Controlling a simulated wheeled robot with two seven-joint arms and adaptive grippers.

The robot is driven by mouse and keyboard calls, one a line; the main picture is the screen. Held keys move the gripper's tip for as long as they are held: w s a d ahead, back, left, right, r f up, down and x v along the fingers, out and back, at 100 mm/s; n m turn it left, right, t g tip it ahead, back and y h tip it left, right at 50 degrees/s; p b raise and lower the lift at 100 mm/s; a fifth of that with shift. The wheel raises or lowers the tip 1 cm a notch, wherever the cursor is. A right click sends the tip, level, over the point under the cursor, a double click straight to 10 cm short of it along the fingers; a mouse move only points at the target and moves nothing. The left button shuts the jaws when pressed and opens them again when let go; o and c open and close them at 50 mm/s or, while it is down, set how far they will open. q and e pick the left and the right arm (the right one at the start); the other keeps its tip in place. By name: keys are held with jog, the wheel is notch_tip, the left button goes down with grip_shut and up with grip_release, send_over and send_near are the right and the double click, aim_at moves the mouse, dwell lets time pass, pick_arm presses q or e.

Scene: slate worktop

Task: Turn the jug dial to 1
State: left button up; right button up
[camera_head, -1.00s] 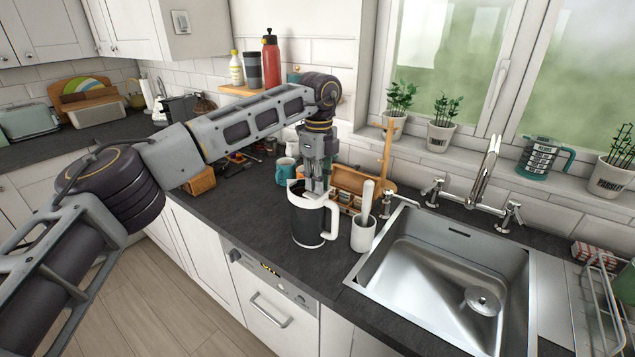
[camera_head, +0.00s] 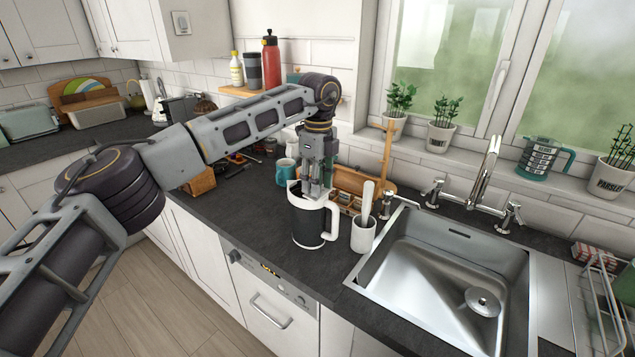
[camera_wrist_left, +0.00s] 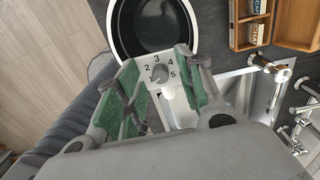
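The jug (camera_head: 307,225) stands on the dark worktop, black-bodied with a white rim and white handle. The left wrist view looks down into its dark round opening (camera_wrist_left: 152,22). The jug dial (camera_wrist_left: 160,73) is a small grey knob on a white panel, with printed numbers around it; 2, 3, 4 and 5 can be read. Its pointer direction is too small to tell. My left gripper (camera_head: 317,188) points down over the jug. In the left wrist view its green-padded fingers (camera_wrist_left: 157,64) are apart, one on each side of the dial. Contact cannot be told. My right gripper is not in view.
A white utensil pot (camera_head: 363,236) stands just right of the jug's handle, before the sink (camera_head: 440,270). A teal mug (camera_head: 285,172) and a wooden rack (camera_head: 350,182) are behind. Worktop left of the jug is clear.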

pick_arm(q)
notch_tip(320, 180, up, 12)
jog(key=shift+w, duration=0.15)
dwell(0.6)
jog(key=shift+d, duration=0.1)
jog(key=shift+f, duration=0.1)
